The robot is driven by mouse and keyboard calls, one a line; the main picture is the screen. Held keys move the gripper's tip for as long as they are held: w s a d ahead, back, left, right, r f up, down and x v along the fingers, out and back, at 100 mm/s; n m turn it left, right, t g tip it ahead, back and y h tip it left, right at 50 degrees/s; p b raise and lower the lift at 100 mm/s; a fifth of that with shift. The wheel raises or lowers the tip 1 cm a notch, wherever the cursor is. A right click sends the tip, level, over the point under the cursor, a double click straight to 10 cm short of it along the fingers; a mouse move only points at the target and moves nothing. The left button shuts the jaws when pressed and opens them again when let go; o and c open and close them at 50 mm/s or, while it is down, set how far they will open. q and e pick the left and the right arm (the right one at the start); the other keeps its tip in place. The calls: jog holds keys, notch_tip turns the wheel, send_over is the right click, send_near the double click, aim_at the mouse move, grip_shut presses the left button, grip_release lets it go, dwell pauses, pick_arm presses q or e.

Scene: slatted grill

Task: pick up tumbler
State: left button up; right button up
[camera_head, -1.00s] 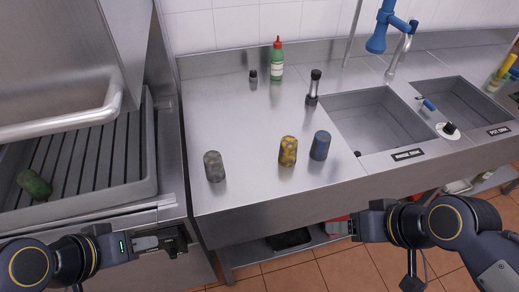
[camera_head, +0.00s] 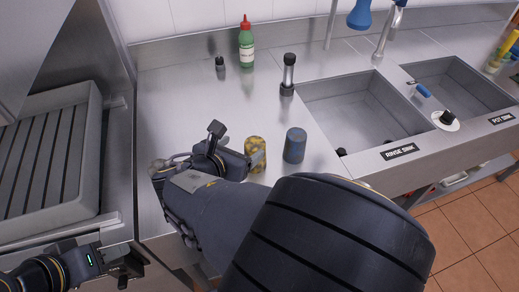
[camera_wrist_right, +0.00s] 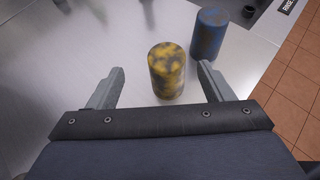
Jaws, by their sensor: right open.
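A yellow, dark-mottled tumbler (camera_head: 255,153) stands upright on the steel counter. It also shows between the fingers in the right wrist view (camera_wrist_right: 166,70). A blue tumbler (camera_head: 294,145) stands just to its right and shows at the top of the wrist view (camera_wrist_right: 208,34). My right gripper (camera_head: 248,160) is open, its fingers pointing at the yellow tumbler with a finger on either side in the wrist view (camera_wrist_right: 161,71). Whether they touch it I cannot tell. My left gripper (camera_head: 125,266) is low at the left, by the counter front; its jaws are unclear.
A green bottle (camera_head: 246,45), a small dark shaker (camera_head: 220,64) and a black-topped grinder (camera_head: 288,74) stand behind on the counter (camera_head: 180,90). The rinse sink (camera_head: 360,110) lies to the right. The slatted grill (camera_head: 45,165) is at the left.

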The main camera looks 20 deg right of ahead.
aim_at(254, 143)
jog(key=x, duration=0.7)
jog(key=shift+s+d+f, duration=0.25)
jog(key=shift+d+f, duration=0.1)
jog(key=c, duration=1.1)
jog(key=shift+o, duration=0.2)
jog(key=shift+r, duration=0.15)
